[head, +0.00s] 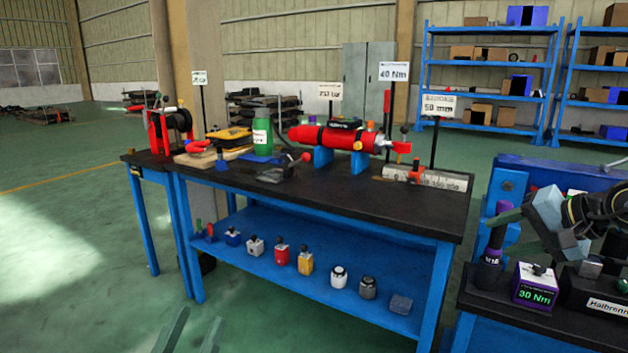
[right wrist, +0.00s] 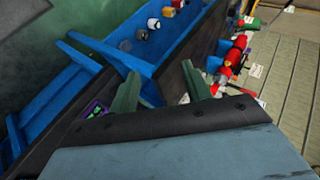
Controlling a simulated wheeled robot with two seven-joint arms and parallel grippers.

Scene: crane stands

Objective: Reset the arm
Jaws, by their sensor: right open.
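My right gripper (head: 510,231) comes in from the right edge above the low bench, its two grey-green fingers spread and pointing left. In the right wrist view my right gripper (right wrist: 160,85) shows both fingers wide apart with nothing between them. My left gripper (head: 192,335) shows at the bottom edge as two pale green fingers, apart, over the floor in front of the workbench; nothing is seen between them. The rest of the left arm is out of frame.
A blue workbench (head: 300,200) with a black top carries a red cylinder (head: 335,137) on blue stands. Its lower shelf (head: 260,262) holds several small blocks. The low bench at right holds a purple 30 Nm box (head: 537,286) close below my right arm. Floor at left is clear.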

